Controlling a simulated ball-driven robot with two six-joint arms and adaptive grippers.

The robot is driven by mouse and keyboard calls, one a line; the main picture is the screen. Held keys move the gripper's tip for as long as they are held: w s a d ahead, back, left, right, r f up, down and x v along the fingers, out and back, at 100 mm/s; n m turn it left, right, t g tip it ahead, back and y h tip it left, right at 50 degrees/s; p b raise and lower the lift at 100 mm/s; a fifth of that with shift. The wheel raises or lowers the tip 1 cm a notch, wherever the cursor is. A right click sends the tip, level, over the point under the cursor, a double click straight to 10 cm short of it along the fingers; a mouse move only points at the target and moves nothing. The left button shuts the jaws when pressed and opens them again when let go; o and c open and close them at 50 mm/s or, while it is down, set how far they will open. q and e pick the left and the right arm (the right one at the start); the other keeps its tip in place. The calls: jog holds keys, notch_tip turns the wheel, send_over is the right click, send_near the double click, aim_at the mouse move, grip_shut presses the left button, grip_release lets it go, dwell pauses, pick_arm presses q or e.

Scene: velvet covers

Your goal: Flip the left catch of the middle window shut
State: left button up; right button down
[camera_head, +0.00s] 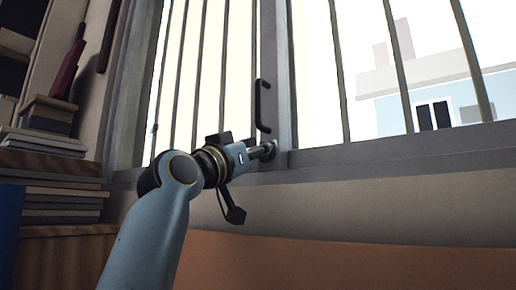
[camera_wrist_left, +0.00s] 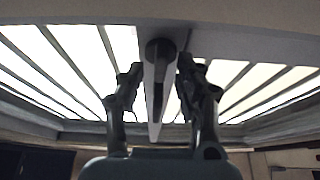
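The catch (camera_head: 262,151) is a short metallic lever on a dark round mount at the foot of the vertical window post. In the left wrist view the lever of the catch (camera_wrist_left: 148,92) hangs from its round mount and points toward the camera, between my fingers. My left gripper (camera_head: 240,158) is right at the catch, its body hiding part of it. In the left wrist view my left gripper (camera_wrist_left: 160,70) has its two dark fingers apart, one on each side of the lever. The right finger is nearer to it; contact cannot be told. My right gripper is not in view.
A black pull handle (camera_head: 261,105) is on the post just above the catch. Dark vertical bars (camera_head: 340,70) cross the window. A grey sill (camera_head: 400,150) runs below. Shelves with stacked books (camera_head: 50,165) stand at the left. The space right of the gripper is clear.

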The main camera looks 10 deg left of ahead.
pick_arm(q)
jog(key=shift+s, duration=0.1)
jog(key=v, duration=1.2)
jog(key=shift+f, duration=0.1)
